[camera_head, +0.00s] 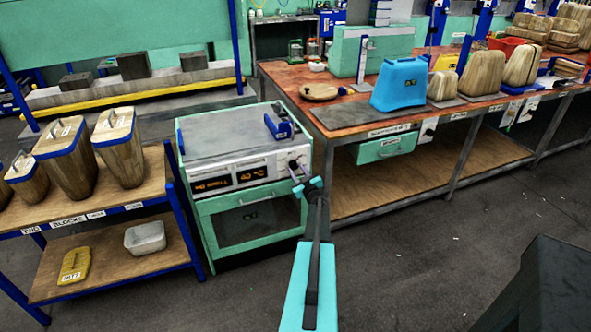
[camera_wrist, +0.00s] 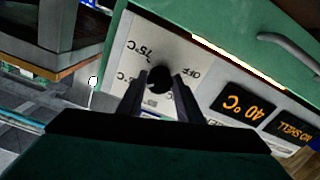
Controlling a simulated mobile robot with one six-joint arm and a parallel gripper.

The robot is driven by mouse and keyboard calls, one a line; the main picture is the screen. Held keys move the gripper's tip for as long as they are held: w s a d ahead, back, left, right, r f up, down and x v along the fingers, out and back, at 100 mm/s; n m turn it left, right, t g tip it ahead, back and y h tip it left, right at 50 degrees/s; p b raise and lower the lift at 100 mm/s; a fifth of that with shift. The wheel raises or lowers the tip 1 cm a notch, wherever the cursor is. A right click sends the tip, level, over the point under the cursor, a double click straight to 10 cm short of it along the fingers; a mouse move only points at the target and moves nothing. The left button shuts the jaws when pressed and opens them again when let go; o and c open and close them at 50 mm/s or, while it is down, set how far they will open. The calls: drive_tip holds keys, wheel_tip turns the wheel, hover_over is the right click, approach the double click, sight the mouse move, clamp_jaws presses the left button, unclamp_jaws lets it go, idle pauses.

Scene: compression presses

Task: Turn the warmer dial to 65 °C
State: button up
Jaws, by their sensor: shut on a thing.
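The warmer (camera_head: 248,175) is a green cabinet with a grey top and a white front panel. Its orange displays read 40 °C (camera_head: 252,174) and what looks like NO SHELL (camera_head: 212,184). The black dial (camera_wrist: 159,78) sits on the white panel, seen upside down in the wrist view, with OFF, 75 °C and a partly hidden °C mark around it. My gripper (camera_wrist: 160,88) has its two dark fingers closed on the dial, one on each side. In the head view my gripper (camera_head: 303,184) reaches the panel's right end and covers much of the dial. The dial's pointer cannot be made out.
A shelf cart (camera_head: 100,209) with wooden blocks stands left of the warmer. A long workbench (camera_head: 330,112) with a blue shell (camera_head: 400,84) stands to the right. A blue-ended holder (camera_head: 279,125) sits on the warmer's top.

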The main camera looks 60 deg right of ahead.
drive_tip(key=shift+w+a+m+p, duration=0.1)
drive_tip(key=shift+m+p, duration=0.3)
drive_tip(key=shift+m, duration=0.35)
drive_tip(key=shift+w+a+m+p, duration=0.1)
drive_tip(key=shift+m+p, duration=0.25)
drive_tip(key=shift+m, duration=0.4)
drive_tip(key=o, duration=1)
drive_tip(key=shift+s+d, duration=0.1)
drive_tip(key=shift+s, duration=0.15)
drive_tip(key=shift+b+v, duration=1.55)
drive_tip(key=shift+v, duration=5.25)
drive_tip(key=shift+o, duration=0.2)
